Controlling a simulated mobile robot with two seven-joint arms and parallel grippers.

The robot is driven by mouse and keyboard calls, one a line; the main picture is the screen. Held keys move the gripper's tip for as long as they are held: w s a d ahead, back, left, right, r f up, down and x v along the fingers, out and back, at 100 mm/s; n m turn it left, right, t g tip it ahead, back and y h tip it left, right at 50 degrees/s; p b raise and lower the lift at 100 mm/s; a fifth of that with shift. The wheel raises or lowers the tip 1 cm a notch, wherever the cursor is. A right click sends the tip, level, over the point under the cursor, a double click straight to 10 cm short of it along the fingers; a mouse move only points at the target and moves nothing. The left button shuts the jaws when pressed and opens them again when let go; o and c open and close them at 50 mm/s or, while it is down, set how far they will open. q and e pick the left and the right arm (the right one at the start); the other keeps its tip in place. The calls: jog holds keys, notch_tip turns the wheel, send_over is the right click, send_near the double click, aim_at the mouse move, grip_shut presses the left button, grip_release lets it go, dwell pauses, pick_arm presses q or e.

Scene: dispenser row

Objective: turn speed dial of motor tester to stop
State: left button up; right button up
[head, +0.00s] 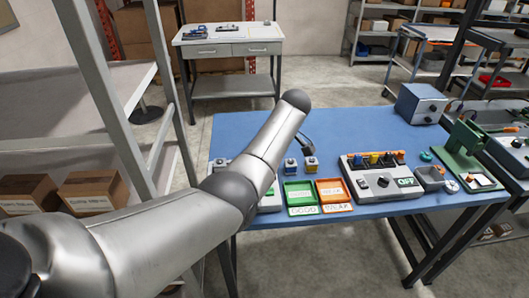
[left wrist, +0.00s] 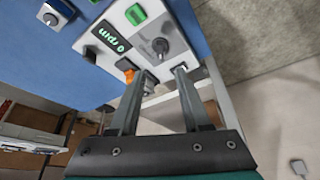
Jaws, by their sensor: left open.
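The motor tester shows in the left wrist view as a pale panel (left wrist: 176,38). It has a dark display (left wrist: 112,37) reading "0 rpm" in green, and a grey dial (left wrist: 160,47) on a darker square patch. A green part (left wrist: 135,14) and a small black knob (left wrist: 90,54) sit on the same panel. My left gripper (left wrist: 153,70) is open, its two fingers apart near the panel, with the dial just beyond the fingertips. I cannot tell whether they touch anything. In the head view my arm hides this gripper. My right gripper is not in view.
On the blue table (head: 350,125) a green tray (head: 299,193) and an orange tray (head: 333,190) lie right of my arm. A grey control box (head: 381,178) stands further right, with a blue box (head: 420,103) behind. A shelf rack with cartons (head: 92,190) stands at left.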

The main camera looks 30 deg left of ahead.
pick_arm(q)
jog(key=shift+v, duration=1.5)
